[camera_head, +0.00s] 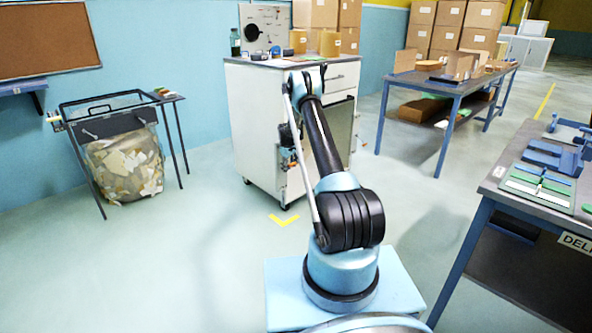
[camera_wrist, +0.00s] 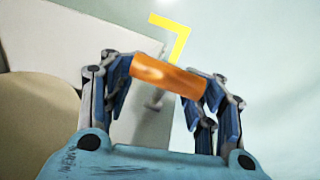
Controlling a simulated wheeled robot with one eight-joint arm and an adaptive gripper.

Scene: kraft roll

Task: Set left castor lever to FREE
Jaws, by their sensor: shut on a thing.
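My gripper (camera_wrist: 168,78) is shut on an orange cylindrical grip (camera_wrist: 155,72), which lies crosswise between its fingers. Whether this grip belongs to the left castor lever cannot be told. In the head view my gripper (camera_head: 289,152) is low in front of the white cabinet (camera_head: 255,125), partly hidden by my own arm. The cabinet stands on castors; a left one (camera_head: 247,181) and a front one (camera_head: 285,206) show at its base. No FREE marking is readable.
A yellow corner mark (camera_head: 284,219) lies on the floor before the cabinet. A wire bin frame with a bag of scraps (camera_head: 125,165) stands left. A workbench (camera_head: 520,190) stands at the right, a packing table (camera_head: 455,90) behind it. Floor left of the cabinet is clear.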

